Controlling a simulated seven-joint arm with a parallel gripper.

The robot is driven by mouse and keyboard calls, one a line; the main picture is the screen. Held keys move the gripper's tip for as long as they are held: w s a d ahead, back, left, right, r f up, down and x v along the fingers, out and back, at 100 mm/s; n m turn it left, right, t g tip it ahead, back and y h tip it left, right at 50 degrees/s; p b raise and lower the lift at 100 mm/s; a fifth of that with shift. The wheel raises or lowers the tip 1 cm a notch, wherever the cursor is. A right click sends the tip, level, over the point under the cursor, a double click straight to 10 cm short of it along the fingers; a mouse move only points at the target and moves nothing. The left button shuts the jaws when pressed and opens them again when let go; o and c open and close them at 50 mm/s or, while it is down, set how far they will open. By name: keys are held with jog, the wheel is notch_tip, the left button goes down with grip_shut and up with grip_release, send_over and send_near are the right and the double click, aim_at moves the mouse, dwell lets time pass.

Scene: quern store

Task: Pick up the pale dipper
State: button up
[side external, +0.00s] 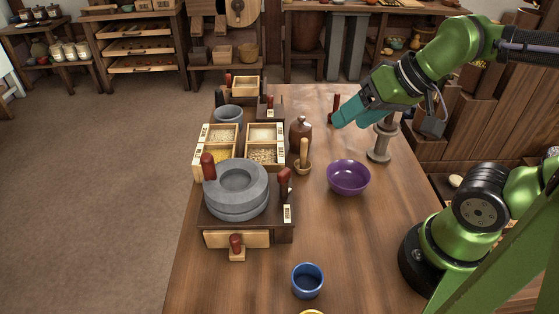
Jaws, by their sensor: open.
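A pale wooden dipper (303,166), with a small round cup and an upright handle, stands on the table between the grain boxes and the purple bowl. A brown bottle stands just behind it. My gripper (341,121) has teal fingers and is open, pointing down and left above the table. It is behind and to the right of the dipper, apart from it. I see nothing held; the gap between the fingers is hard to make out.
A purple bowl (348,178) stands right of the dipper, the brown bottle (301,133) behind it. A grey stand (379,148) is below my arm. The stone quern (238,190) and grain boxes (266,156) are left.

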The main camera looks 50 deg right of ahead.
jog(key=shift+c, duration=0.5)
jog(key=shift+d, duration=0.1)
jog(key=g+h, duration=0.2)
jog(key=g, duration=0.1)
send_near(306, 150)
jog(key=s+f, duration=0.3)
jog(key=s, duration=0.2)
jog(key=w+f, duration=0.1)
jog(key=w+f+n, duration=0.1)
jog(key=f, duration=0.1)
jog(key=w+d+f+n, duration=0.1)
jog(key=shift+w+f+t, duration=0.15)
jog(key=shift+w+t, duration=0.15)
jog(key=w+n, duration=0.1)
jog(key=w+a+t, duration=0.1)
jog(key=shift+w+n, duration=0.3)
jog(key=shift+n, duration=0.1)
jog(key=shift+w+r+t, duration=0.3)
jog(key=shift+r, duration=0.05)
jog(key=shift+x, duration=2.45)
jog(key=shift+d, duration=0.1)
